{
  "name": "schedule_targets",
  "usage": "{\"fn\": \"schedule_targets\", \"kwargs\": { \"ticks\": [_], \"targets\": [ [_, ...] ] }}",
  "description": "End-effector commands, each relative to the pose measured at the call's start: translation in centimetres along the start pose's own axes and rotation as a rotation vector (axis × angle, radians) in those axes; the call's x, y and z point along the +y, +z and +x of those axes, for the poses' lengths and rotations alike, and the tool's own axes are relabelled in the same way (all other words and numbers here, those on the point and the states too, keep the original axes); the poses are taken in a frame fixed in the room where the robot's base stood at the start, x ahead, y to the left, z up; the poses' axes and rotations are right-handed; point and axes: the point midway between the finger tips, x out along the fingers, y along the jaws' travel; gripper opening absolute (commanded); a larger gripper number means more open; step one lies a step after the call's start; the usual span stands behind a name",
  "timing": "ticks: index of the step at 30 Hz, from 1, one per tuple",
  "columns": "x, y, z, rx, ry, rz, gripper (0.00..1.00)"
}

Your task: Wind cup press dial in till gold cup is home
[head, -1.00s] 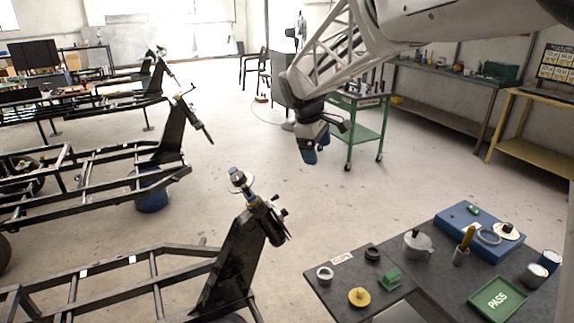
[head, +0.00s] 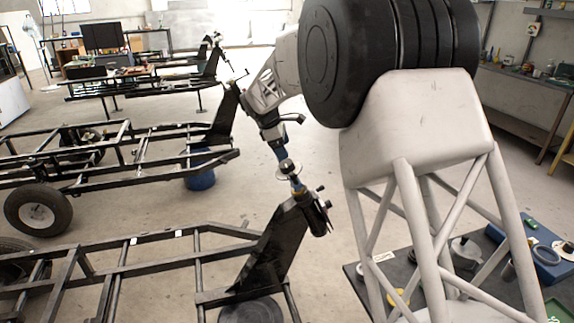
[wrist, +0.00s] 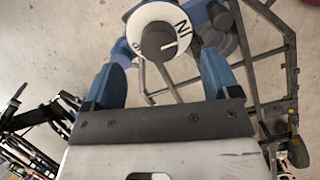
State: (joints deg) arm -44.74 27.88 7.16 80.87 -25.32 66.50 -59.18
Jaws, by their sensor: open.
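The press dial (head: 289,172) is a white disc with a dark knob on top of the black upright at the frame's right end. In the wrist view the dial (wrist: 147,17) shows the letters "IN" and a white line on its dark knob (wrist: 158,42). My gripper (head: 282,152) is just above the dial, pointing down. Its blue fingers (wrist: 162,60) are open, one on each side of the knob in the picture; I see no clear contact.
The black chassis frame (head: 120,262) reaches left from the upright (head: 268,248). Another frame with a wheel (head: 40,212) and a blue drum (head: 200,172) stand behind.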

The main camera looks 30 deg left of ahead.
Motion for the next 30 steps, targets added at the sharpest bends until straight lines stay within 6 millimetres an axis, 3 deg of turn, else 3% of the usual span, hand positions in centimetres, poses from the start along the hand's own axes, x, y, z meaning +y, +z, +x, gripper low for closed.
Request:
{"fn": "schedule_targets", "kwargs": {
  "ticks": [5,20,30],
  "targets": [
    [0.5,-1.7,0.2,-0.006,0.004,-0.034,0.82],
    [0.5,-1.7,0.6,-0.006,0.004,-0.035,0.82],
    [0.5,-1.7,3.7,-0.007,0.003,-0.034,0.82]
  ]
}}
